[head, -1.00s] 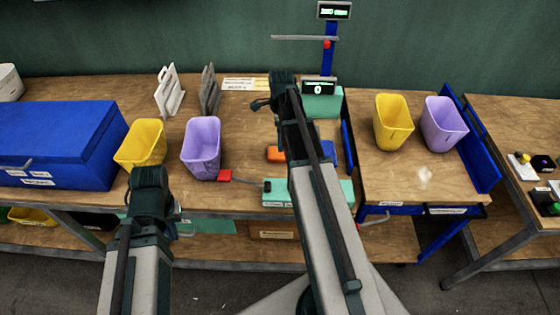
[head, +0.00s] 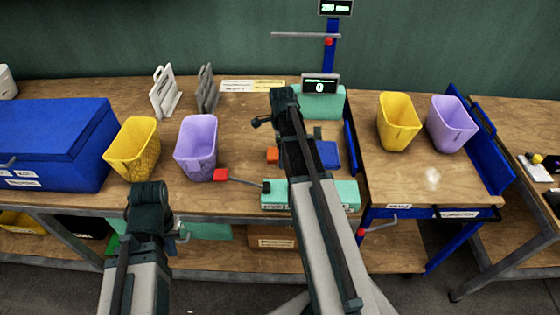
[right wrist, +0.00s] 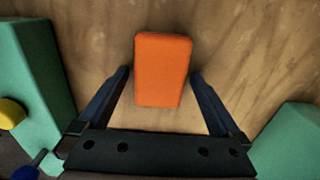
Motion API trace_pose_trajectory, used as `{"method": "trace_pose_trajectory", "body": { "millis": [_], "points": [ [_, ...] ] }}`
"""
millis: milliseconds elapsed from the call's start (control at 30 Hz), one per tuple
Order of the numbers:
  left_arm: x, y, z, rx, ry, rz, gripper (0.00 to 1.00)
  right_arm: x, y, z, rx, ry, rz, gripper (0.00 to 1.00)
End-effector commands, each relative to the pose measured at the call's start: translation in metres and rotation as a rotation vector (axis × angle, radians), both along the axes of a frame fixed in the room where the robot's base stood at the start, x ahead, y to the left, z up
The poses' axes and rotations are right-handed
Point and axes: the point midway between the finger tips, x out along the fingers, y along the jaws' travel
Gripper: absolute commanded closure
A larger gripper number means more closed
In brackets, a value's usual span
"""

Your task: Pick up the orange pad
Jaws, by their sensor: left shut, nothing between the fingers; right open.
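The orange pad (head: 272,154) lies flat on the wooden bench, partly hidden behind my right arm in the head view. In the right wrist view the orange pad (right wrist: 162,70) shows whole. My right gripper (right wrist: 160,74) is open, with one finger to each side of the pad's near part and a gap on both sides. I cannot tell its height above the bench. In the head view the right fingers are mostly hidden by my arm. My left gripper (head: 182,236) is shut and empty, low at the bench's front edge, away from the pad.
A teal press base (head: 340,195) with a red-ended lever (head: 221,175) stands in front of the pad. A teal block with a display (head: 319,86) stands behind. A blue block (head: 328,154) lies right of my arm. Yellow (head: 133,148) and purple (head: 195,148) bins stand left.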

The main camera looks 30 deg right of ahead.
Motion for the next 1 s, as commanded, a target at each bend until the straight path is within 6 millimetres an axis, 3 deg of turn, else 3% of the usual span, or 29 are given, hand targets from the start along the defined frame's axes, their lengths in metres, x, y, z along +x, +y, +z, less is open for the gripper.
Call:
{"method": "trace_pose_trajectory", "body": {
  "millis": [200, 233, 633, 1000],
  "points": [
    [0.0, 0.0, -0.0001, 0.0, 0.0, 0.0, 1.0, 0.0001, 0.0001, -0.0001, 0.0, 0.0, 0.0, 0.0],
    [0.0, 0.0, -0.0001, 0.0, 0.0, 0.0, 1.0, 0.0001, 0.0001, -0.0001, 0.0, 0.0, 0.0, 0.04],
    [0.0, 0.0, -0.0002, 0.0, 0.0, 0.0, 1.0, 0.0001, 0.0001, -0.0002, 0.0, 0.0, 0.0, 0.76],
    [0.0, -0.0001, 0.0038, 0.0, 0.0, 0.0, 1.0, 0.0001, 0.0001, 0.0038, 0.0, 0.0, 0.0, 0.78]
  ]
}}
